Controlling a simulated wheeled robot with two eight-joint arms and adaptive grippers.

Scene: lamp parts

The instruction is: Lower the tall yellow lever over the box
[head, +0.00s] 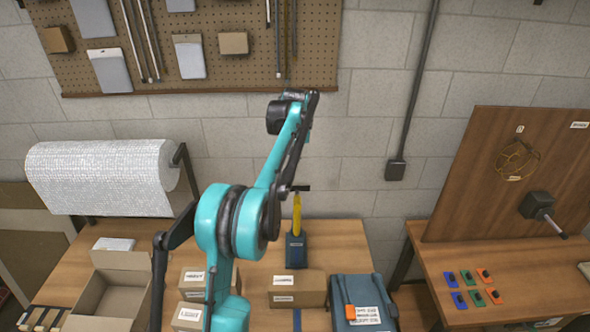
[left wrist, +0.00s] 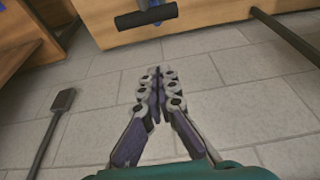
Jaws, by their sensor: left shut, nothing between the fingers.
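The tall yellow lever (head: 297,214) stands upright in the head view, with a black crossbar (head: 299,188) on top and a dark blue base (head: 296,250) on the table. A closed cardboard box (head: 298,291) with white labels lies in front of the base. My left arm rises to the left of the lever; its gripper cannot be made out in the head view. In the left wrist view my left gripper (left wrist: 157,80) is shut and empty, with floor tiles behind it. A black bar (left wrist: 146,17) shows beyond its tips; I cannot tell whether it is the lever's crossbar. My right gripper is out of view.
A blue case (head: 361,302) stands right of the box. Several small cartons (head: 192,282) and an open carton (head: 110,290) are at left. A paper roll (head: 100,178) stands behind them. A second table (head: 540,290) at right carries colored blocks and an upright board (head: 515,170).

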